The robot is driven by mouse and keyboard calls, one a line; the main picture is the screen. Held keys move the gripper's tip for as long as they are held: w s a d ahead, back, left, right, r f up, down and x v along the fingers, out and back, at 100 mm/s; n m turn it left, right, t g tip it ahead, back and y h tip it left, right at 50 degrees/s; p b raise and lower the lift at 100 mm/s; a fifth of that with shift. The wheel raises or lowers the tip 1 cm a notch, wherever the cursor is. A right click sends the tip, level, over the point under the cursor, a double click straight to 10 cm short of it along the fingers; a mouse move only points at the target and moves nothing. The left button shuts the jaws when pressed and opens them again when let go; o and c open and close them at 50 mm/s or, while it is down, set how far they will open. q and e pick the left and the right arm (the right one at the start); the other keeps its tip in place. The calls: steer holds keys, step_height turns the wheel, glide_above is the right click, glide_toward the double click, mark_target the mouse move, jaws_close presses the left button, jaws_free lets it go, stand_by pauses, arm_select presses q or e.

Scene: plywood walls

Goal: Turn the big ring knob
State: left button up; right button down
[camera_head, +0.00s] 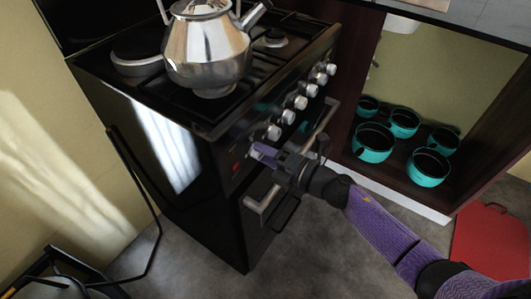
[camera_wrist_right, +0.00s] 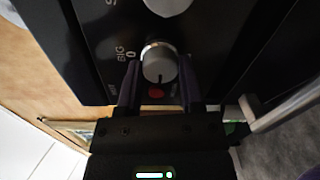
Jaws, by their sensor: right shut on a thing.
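The knob (camera_wrist_right: 158,62) in the right wrist view is round and silvery, on a black panel with the letters "BIG" and a "0" beside it. My right gripper (camera_wrist_right: 158,80) has its two dark fingers on either side of the knob and is shut on it. A dark mark shows on the knob's face. In the head view my right gripper (camera_head: 262,151) reaches the near end of the stove's knob row, and its fingers mostly hide the knob there. My left gripper is not in view.
The black stove (camera_head: 205,160) carries a shiny kettle (camera_head: 207,50) on top. Several other knobs (camera_head: 287,117) line its front, above a door handle (camera_head: 262,200). Teal pots (camera_head: 373,142) stand in an open cabinet at right. A red board (camera_head: 490,240) lies on the floor.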

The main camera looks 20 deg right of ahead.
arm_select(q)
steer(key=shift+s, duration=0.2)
arm_select(e)
steer(key=shift+c, duration=1.2)
jaws_free()
arm_select(q)
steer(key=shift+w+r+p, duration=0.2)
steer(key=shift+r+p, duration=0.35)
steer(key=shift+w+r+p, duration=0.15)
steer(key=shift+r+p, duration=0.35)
steer(key=shift+p, duration=0.05)
arm_select(e)
steer(key=v, duration=1)
jaws_close()
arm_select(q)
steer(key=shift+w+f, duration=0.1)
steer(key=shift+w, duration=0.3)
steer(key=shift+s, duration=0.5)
